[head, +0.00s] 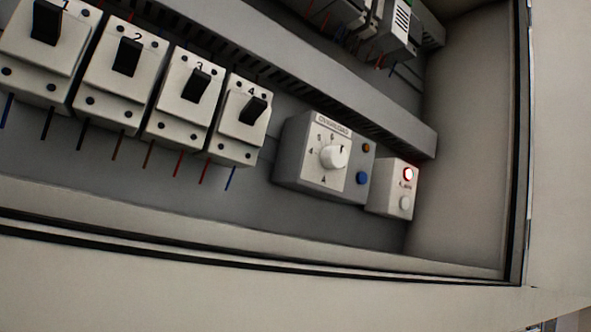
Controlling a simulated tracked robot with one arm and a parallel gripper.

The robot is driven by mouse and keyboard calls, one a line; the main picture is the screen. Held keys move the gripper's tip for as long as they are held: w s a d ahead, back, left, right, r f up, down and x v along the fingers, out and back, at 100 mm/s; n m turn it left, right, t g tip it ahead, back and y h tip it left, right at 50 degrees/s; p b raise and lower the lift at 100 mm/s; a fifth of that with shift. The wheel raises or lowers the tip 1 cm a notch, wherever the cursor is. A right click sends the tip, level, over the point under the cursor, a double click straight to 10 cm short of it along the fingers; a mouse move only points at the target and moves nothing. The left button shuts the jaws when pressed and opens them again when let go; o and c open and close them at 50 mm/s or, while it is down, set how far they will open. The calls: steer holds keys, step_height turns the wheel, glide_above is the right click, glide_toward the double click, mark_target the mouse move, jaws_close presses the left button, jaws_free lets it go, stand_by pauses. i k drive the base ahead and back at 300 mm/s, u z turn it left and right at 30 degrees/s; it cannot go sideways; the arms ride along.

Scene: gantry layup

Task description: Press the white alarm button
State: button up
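The white alarm button (404,203) is a small round white button on the lower part of a small light box (383,190). The box sits at the right end of the row of devices inside the cabinet. Above the button on the same box is a lit red lamp (408,174) with a small label between them that is too small to read. My gripper is not in the head view, and nothing is seen touching the button.
Left of the box is a grey unit with a white dial (334,157), an orange button (366,147) and a blue button (362,178). Breakers numbered 1 to 4 (242,120) stand further left. The cabinet's right wall (465,150) and lower frame edge (250,262) bound the opening.

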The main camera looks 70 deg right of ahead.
mark_target(404, 202)
steer(key=z, duration=0.95)
steer(key=k, duration=0.35)
steer(key=z, duration=0.7)
